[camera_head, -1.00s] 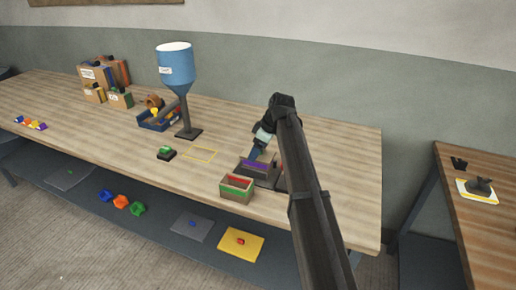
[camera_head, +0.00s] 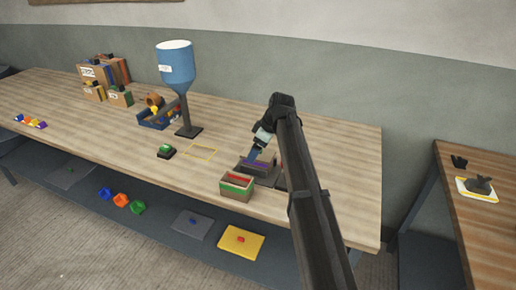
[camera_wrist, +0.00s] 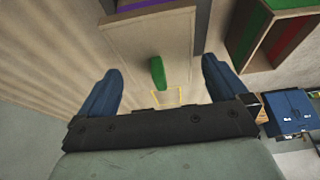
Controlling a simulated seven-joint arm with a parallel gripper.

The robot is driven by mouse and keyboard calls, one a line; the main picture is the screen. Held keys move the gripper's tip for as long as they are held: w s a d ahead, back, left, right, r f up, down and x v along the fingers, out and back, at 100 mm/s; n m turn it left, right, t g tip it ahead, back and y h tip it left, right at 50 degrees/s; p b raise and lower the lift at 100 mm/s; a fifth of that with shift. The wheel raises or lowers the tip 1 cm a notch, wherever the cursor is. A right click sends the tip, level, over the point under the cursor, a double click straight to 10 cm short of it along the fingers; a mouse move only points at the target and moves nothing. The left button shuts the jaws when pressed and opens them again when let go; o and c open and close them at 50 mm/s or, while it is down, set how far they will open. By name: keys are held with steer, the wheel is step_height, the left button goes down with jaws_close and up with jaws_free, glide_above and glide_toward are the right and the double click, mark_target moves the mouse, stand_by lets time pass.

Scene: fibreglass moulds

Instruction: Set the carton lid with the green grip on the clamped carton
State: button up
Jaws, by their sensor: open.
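My gripper (camera_wrist: 161,66) is open, its two blue fingers apart. A green grip (camera_wrist: 157,73) shows between them in the wrist view, with a gap on each side. It stands against a flat tan panel (camera_wrist: 125,42) that looks like the carton lid; I cannot tell its depth from the fingers. In the head view my gripper (camera_head: 256,157) is low over a dark holder (camera_head: 268,178) with a purple strip (camera_head: 254,166), where the clamped carton appears to be. My arm and gripper hide much of that spot, and the lid cannot be made out there.
A tan box (camera_head: 236,189) with green and red stands just in front of the holder. A yellow outline (camera_head: 201,152) and a dark block with a green top (camera_head: 166,152) lie to the left. A blue hopper (camera_head: 176,66) stands behind.

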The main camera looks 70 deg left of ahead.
steer(key=v, duration=1.3)
steer(key=shift+r, duration=0.35)
steer(key=shift+w+d, duration=0.15)
